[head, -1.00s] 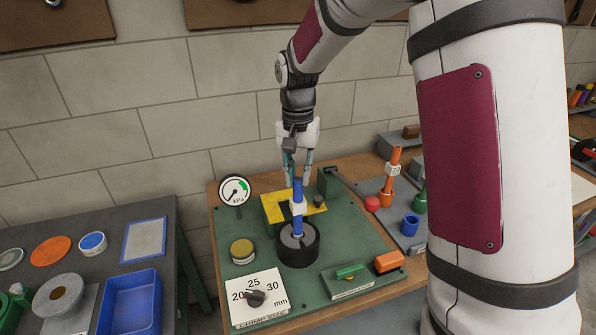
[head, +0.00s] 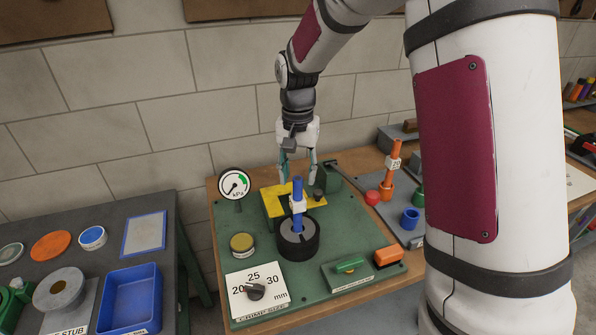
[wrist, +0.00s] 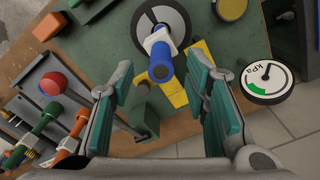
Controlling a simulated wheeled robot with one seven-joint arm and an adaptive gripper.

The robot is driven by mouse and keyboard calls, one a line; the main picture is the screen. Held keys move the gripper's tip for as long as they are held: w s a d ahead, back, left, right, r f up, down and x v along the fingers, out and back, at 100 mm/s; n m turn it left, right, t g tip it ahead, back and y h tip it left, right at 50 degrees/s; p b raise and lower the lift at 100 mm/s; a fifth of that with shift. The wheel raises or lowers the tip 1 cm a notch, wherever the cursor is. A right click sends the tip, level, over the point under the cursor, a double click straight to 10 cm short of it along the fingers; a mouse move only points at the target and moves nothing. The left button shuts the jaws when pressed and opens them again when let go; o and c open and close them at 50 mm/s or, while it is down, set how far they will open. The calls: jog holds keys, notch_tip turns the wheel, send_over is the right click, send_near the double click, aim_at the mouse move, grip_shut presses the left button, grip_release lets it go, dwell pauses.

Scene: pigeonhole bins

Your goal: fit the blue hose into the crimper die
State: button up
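The blue hose (head: 298,190) with a white tag stands upright in the black round crimper die (head: 298,240), its lower end inside the die's opening. In the wrist view the hose (wrist: 161,65) points up towards the camera, with the die (wrist: 160,22) behind it. My gripper (head: 297,182) is open behind the hose in the head view. How deep the hose sits in the die is hidden.
An orange hose (head: 391,170) stands at right. A blue tray (head: 130,300) lies on the left table.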

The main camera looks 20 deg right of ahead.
jog(key=shift+r+p, duration=0.4)
jog(key=shift+r, duration=2.1)
jog(key=shift+r, duration=0.1)
notch_tip(320, 180, up, 11)
jog(key=s+r+n+t+b, duration=0.1)
jog(key=s+r+n+t, duration=0.25)
jog(key=s, duration=0.95)
jog(key=s+f+n+t+b, duration=0.1)
jog(key=s+f+n+t, duration=0.1)
jog(key=s, duration=1)
notch_tip(320, 180, down, 3)
jog(key=shift+r+n, duration=0.1)
jog(key=shift+n, duration=0.35)
